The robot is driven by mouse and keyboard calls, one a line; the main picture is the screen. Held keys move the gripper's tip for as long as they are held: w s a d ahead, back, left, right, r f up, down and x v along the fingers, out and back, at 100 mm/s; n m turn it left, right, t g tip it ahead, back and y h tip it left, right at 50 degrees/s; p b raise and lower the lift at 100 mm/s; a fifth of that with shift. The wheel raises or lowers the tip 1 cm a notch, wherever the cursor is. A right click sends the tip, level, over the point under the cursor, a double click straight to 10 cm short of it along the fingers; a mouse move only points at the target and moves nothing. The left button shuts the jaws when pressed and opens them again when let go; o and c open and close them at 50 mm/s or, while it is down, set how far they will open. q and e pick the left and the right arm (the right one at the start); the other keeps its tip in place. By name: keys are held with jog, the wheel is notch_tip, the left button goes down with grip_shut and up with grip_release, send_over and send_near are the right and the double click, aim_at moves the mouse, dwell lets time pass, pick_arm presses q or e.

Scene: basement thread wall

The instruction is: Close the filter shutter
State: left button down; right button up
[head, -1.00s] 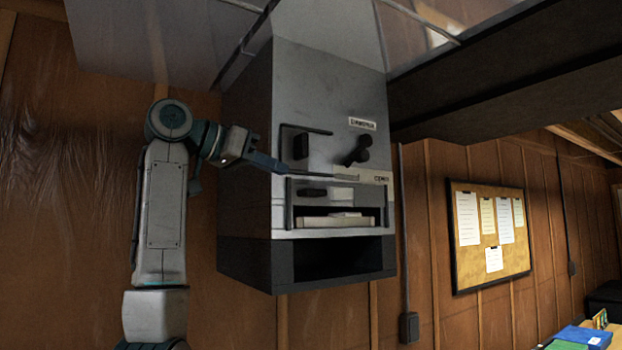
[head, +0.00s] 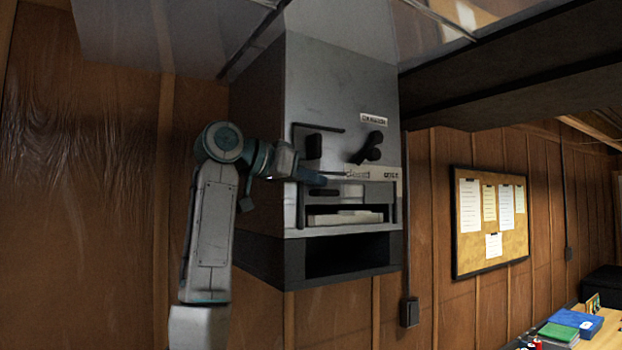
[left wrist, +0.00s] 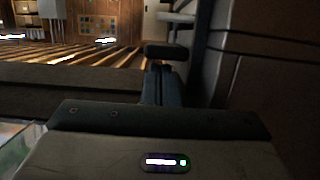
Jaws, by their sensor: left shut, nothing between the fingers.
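A grey wall unit (head: 335,95) fills the middle of the head view. On its front is what looks like the filter shutter, a grey panel (head: 375,189) in a dark frame. A slot below it is open and shows a pale filter block (head: 345,217). My left gripper (head: 320,178) is shut and empty, in front of the panel's upper left part, and hides some of it. Whether it touches is unclear. In the left wrist view, the shut fingers (left wrist: 161,85) point at a dark bar-shaped handle (left wrist: 167,52). My right gripper is not in view.
A dark knob (head: 308,146) and a black lever (head: 369,149) stick out above the panel. A dark open bay (head: 345,255) lies below the slot. A cork board (head: 490,222) hangs at right, and a table (head: 592,335) stands lower right.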

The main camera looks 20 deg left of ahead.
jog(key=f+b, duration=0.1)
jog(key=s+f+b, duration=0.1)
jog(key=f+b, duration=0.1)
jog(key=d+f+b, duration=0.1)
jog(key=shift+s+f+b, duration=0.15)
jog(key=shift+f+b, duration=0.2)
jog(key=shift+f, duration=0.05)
